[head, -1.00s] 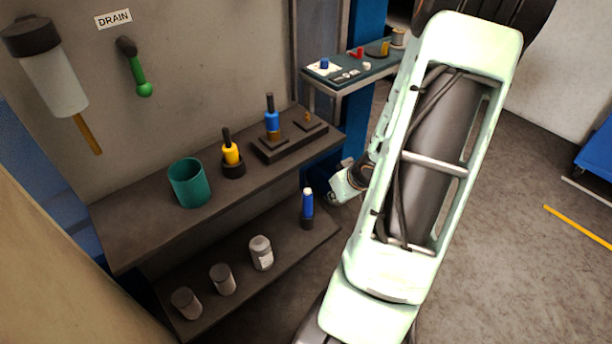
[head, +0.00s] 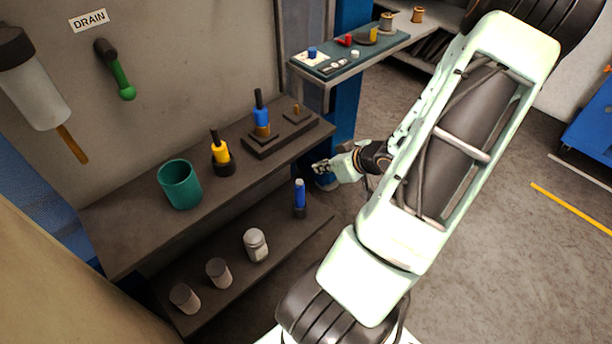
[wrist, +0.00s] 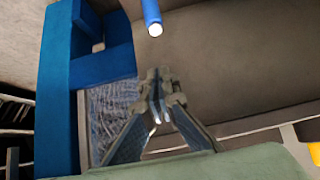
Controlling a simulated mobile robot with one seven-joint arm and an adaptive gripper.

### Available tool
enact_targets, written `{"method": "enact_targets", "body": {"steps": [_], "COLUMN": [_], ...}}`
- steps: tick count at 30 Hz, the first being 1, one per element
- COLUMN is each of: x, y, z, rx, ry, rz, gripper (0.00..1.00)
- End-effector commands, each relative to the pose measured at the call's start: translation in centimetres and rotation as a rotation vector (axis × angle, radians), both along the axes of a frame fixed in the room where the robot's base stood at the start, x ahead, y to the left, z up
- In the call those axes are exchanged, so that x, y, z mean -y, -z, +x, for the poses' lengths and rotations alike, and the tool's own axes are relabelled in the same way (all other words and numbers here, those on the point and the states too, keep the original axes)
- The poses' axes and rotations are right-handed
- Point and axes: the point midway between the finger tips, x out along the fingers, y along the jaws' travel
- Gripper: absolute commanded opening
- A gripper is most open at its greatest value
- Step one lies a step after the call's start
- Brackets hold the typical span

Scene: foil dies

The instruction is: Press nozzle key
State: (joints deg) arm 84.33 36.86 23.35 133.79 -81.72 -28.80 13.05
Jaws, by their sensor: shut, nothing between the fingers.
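A teal panel shelf (head: 345,64) at the back carries a blue knob on a white plate (head: 312,55), a red piece (head: 348,40), a small white piece (head: 355,54) and small grey key-like pieces (head: 332,66). I cannot tell which of these is the nozzle key. My gripper (head: 318,170) is shut and empty, pointing left beside the bench's right end, below and in front of the panel shelf. The wrist view shows its fingertips (wrist: 157,88) together, apart from a blue cylinder with a pale end (wrist: 152,18).
The bench (head: 130,217) holds a green cup (head: 180,186), a yellow-bodied tool (head: 221,152) and a blue-bodied tool (head: 261,118) on a dark block. The lower shelf (head: 228,292) carries several jars and a blue tube (head: 299,194). A blue post (head: 342,120) stands behind my gripper. Open floor lies right.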

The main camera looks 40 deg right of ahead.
Motion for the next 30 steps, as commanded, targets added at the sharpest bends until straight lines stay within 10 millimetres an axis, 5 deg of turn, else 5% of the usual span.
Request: {"method": "enact_targets", "body": {"steps": [18, 30], "x": [-0.7, -0.6], "y": [8.1, 11.0], "z": [7.2, 7.0], "rx": [-0.002, 0.0], "ry": [-0.001, 0.0], "rz": [0.003, 0.0], "gripper": [0.0, 0.0]}}
